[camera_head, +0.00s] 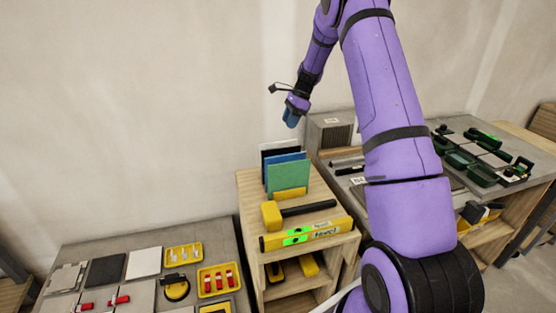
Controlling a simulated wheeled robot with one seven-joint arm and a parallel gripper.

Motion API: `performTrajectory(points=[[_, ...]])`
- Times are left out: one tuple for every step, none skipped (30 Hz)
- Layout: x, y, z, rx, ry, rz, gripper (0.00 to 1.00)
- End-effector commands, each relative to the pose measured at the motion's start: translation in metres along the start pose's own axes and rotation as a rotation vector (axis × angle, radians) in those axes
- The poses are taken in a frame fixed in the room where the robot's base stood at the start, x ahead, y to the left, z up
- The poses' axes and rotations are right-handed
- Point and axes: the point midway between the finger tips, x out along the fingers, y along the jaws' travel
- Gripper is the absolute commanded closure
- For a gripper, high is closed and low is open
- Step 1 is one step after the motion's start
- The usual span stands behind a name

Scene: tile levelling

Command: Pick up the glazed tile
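Several thin square tiles stand upright in a yellow rack (290,194) on the wooden shelf unit. I cannot tell by finish which tile is the glazed one. My gripper (291,119) hangs above and behind the rack, apart from the tiles. Its blue fingertips are small and seen side-on, so their opening does not show. I see nothing hanging from it.
A yellow mallet (300,212) and a yellow level (308,234) lie in front of the rack. The left table (215,234) holds flat tiles, red clips and yellow trays. A grey box (330,134) and green tools (481,139) are on the right.

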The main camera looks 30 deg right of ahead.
Motion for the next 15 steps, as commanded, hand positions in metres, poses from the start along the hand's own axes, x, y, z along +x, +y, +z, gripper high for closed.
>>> performTrajectory(points=[[0.004,0.0,0.0,0.002,-0.001,0.001,0.62],[0.007,0.0,0.0,0.002,-0.001,0.002,0.62],[0.011,0.0,0.0,0.002,-0.001,0.002,0.62],[0.015,0.0,0.0,0.002,-0.001,0.002,0.62],[0.019,0.0,0.0,0.001,-0.001,0.003,0.62],[0.026,0.0,0.0,0.001,-0.001,0.004,0.62],[0.03,0.0,0.001,0.0,-0.001,0.004,0.62],[0.035,0.0,0.001,0.0,-0.001,0.003,0.62],[0.04,0.0,0.001,0.0,-0.001,0.003,0.62],[0.044,0.0,0.001,0.0,-0.001,0.003,0.62],[0.048,0.0,0.001,0.0,-0.001,0.003,0.62],[0.051,0.0,0.001,0.0,0.0,0.002,0.62],[0.053,0.0,0.001,0.0,0.0,0.001,0.62],[0.055,0.0,0.001,0.0,0.0,0.001,0.62],[0.056,-0.001,0.001,0.0,0.0,0.001,0.62]])
